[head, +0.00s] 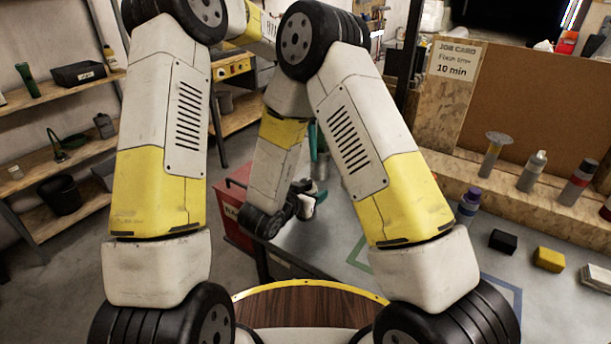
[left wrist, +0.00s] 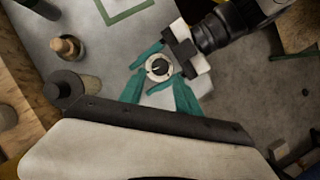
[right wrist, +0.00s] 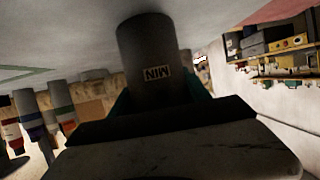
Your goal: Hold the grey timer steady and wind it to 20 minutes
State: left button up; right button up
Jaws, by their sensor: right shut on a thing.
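The grey timer (right wrist: 150,62) stands upright on the bench, "MIN" label facing my right wrist. In the left wrist view its top shows a pale ring and dark knob (left wrist: 158,68); the scale is too small to read. It is partly hidden in the head view (head: 320,172). My right gripper (left wrist: 158,68) is shut on the timer's body from the side, teal fingers around it. My left gripper (head: 317,150) points down above the timer, mostly hidden by my right arm. In the left wrist view its teal fingers (left wrist: 160,92) are apart, with nothing between them.
A job card (head: 453,62) on the backboard reads "10 min". Several bottles stand on the wooden ledge (head: 480,172). A purple-capped bottle (head: 468,207), black block (head: 503,241) and yellow block (head: 549,259) are on the bench. A red box (head: 232,211) stands left of the timer.

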aim_at(307, 180)
pick_arm(q)
jog(key=x, duration=0.6)
jog(key=shift+c, duration=0.3)
grip_shut()
jog(key=shift+m, duration=0.3)
jog(key=m+y, duration=0.1)
jog(key=m, duration=0.1)
jog(key=m+y, duration=0.1)
jog(key=m, duration=0.1)
jog(key=shift+d+m, duration=0.25)
jog(key=shift+m, duration=0.05)
jog(key=m+y, duration=0.1)
jog(key=m, duration=0.2)
jog(key=m+t+y, duration=0.1)
jog(key=m, duration=0.1)
jog(key=shift+d+m, duration=0.1)
jog(key=shift+m, duration=0.3)
